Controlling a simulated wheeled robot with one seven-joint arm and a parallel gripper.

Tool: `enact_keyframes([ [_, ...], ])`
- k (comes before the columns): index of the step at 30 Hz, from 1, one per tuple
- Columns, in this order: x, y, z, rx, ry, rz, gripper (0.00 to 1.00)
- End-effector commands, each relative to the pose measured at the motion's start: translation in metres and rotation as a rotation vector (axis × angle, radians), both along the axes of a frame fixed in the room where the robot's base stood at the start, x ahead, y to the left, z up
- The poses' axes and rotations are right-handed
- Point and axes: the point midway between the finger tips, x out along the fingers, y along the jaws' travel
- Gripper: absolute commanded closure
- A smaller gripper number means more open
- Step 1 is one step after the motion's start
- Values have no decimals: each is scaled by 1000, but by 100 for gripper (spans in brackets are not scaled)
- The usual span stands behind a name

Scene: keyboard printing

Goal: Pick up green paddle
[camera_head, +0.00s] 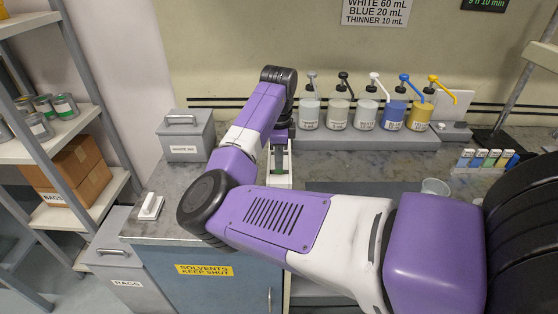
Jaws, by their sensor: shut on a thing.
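My gripper (281,145) points down over the counter, left of the row of pump bottles. It is shut on a narrow green piece that I take for the green paddle (281,158). Only a small part of this shows, in front of a pale narrow box or tray. My purple and white arm hides much of the area around it. I cannot tell whether the paddle is clear of the surface under it.
Several pump bottles (366,113) stand on a grey riser (350,140) at the back. A grey lidded bin (187,138) is at the left. A white switch-like block (151,207) lies near the front left corner. A clear cup (435,187) and colour sample strips (483,159) are at the right.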

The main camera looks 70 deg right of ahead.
Motion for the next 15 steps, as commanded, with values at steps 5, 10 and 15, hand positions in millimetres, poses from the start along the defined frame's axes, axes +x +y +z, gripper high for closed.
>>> enact_keyframes([
  [5, 0, -1, 11, -2, -2, -1, 100],
  [10, 0, -1, 34, -2, -2, -2, 100],
  [15, 1, -1, 66, -3, -3, -1, 100],
])
